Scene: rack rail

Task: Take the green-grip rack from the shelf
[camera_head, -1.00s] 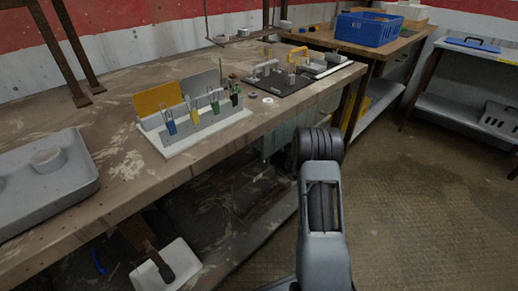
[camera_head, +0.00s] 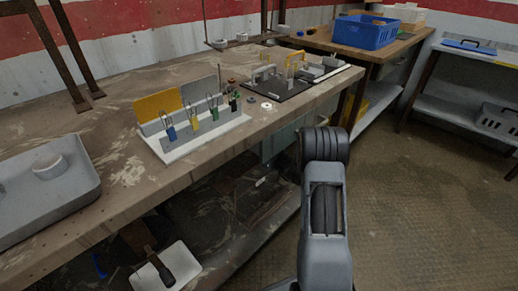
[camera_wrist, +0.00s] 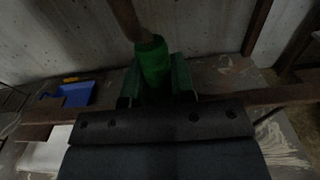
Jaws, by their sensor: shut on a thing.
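A green grip (camera_wrist: 153,62) on a brown bar fills the upper middle of the wrist view. The bar runs up out of the picture, so most of the rack is hidden. In the head view my arm reaches down in front of the workbench, and neither my gripper nor the green grip can be made out there.
The workbench (camera_head: 120,205) carries a padlock stand (camera_head: 180,148), a dark mat with fixtures and a grey tray (camera_head: 75,195). Below it lies a white tray (camera_head: 185,262). A blue crate (camera_head: 365,31) stands on the back table. Open floor (camera_head: 430,210) lies at the right.

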